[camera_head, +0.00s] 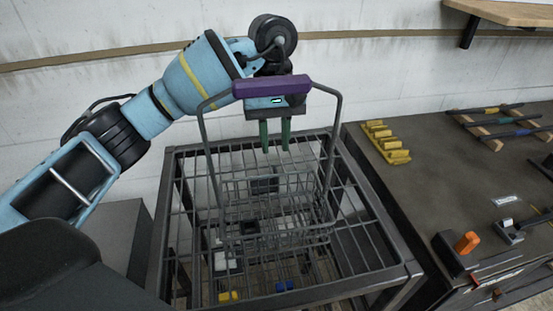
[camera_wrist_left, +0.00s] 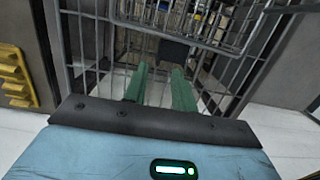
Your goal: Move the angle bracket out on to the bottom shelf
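My left gripper (camera_head: 275,142) hangs with its green fingers pointing down, behind the purple handle of a wire basket. The fingers are apart with nothing between them; they also show apart in the left wrist view (camera_wrist_left: 158,88). The basket (camera_head: 332,180) sits at a dark metal wire rack (camera_head: 400,278). A small dark block or plate (camera_head: 264,184) shows at the basket, below the fingertips; it also shows in the wrist view (camera_wrist_left: 173,52). I cannot tell which piece is the angle bracket. The rack's lower shelves are partly hidden by bars. My right gripper is out of view.
Small white, blue (camera_head: 284,286) and yellow (camera_head: 228,296) items show through the wire mesh. A dark bench (camera_head: 430,190) at the right carries a yellow stepped holder (camera_head: 386,142), tools and an orange-handled device (camera_head: 466,243). The wall stands close behind.

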